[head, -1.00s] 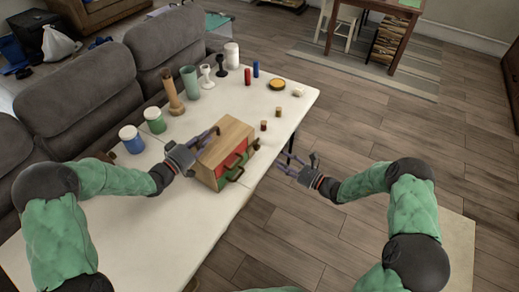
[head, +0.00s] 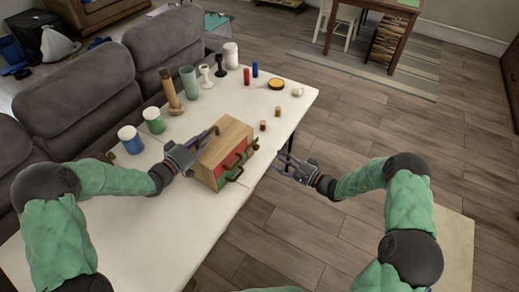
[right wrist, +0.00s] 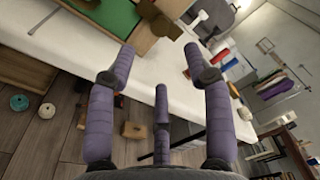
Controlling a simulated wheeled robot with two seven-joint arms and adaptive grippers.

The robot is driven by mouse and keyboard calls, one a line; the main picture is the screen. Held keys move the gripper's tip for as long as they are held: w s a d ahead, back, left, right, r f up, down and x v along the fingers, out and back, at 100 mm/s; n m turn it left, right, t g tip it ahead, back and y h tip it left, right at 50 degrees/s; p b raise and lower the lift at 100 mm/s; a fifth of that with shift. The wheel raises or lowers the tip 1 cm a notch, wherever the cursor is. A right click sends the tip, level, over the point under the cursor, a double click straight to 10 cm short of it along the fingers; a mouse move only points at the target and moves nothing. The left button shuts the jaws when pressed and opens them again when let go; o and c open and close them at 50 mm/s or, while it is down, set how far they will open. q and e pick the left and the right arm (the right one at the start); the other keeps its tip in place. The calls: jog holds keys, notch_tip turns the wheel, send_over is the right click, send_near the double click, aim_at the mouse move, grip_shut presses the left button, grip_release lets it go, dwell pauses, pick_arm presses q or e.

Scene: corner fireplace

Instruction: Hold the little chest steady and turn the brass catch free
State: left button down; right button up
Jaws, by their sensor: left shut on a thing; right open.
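The little wooden chest (head: 231,133) stands on the white table, with a red and a green front panel and dark handles. My left gripper (head: 204,142) is shut on the chest's left side. My right gripper (head: 284,163) is open and empty, in the air off the table edge, right of the chest and apart from it. In the right wrist view, its spread fingers (right wrist: 158,62) point toward the table edge, and part of the chest (right wrist: 160,43) shows at the top with brownish fittings. I cannot tell which fitting is the brass catch.
The white table (head: 110,222) holds a blue jar (head: 131,143), a green jar (head: 154,124), a wooden vase (head: 172,95) and several small items behind the chest. A grey sofa (head: 85,90) borders its left side. Wooden floor lies open to the right.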

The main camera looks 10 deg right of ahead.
aim_at(258, 148)
jog(key=x, duration=1)
jog(key=shift+w+a, duration=0.1)
jog(key=shift+a, duration=0.1)
grip_shut()
